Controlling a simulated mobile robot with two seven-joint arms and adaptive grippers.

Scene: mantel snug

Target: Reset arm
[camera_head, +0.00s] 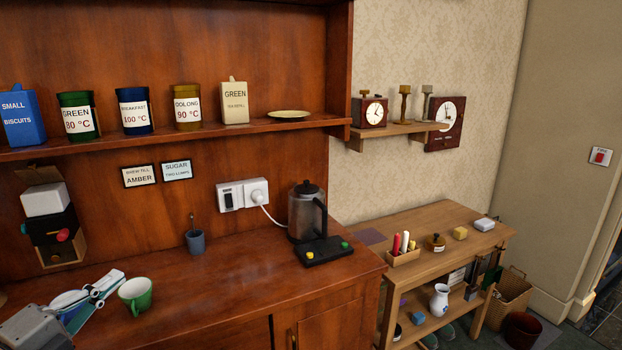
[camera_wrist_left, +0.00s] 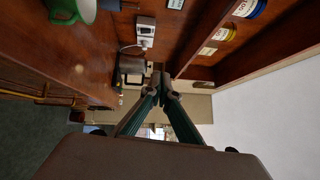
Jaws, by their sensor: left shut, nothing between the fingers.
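My left gripper (camera_head: 112,282) is at the lower left of the head view, over the wooden counter (camera_head: 215,290). Its fingers point right and away, just left of a green cup (camera_head: 137,297) with a pale inside. I cannot tell whether they touch the cup in that view. In the left wrist view, the fingers (camera_wrist_left: 160,82) meet at their tips with nothing between them. The green cup also shows at the top left of that view (camera_wrist_left: 68,10), apart from the fingers. My right gripper is in neither view.
A kettle (camera_head: 305,212) stands on a black base (camera_head: 324,251) at the counter's right. A small blue-grey cup (camera_head: 195,243) stands near the back wall. A shelf above holds several tins and boxes. A lower side table (camera_head: 430,225) stands to the right. The counter's middle is clear.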

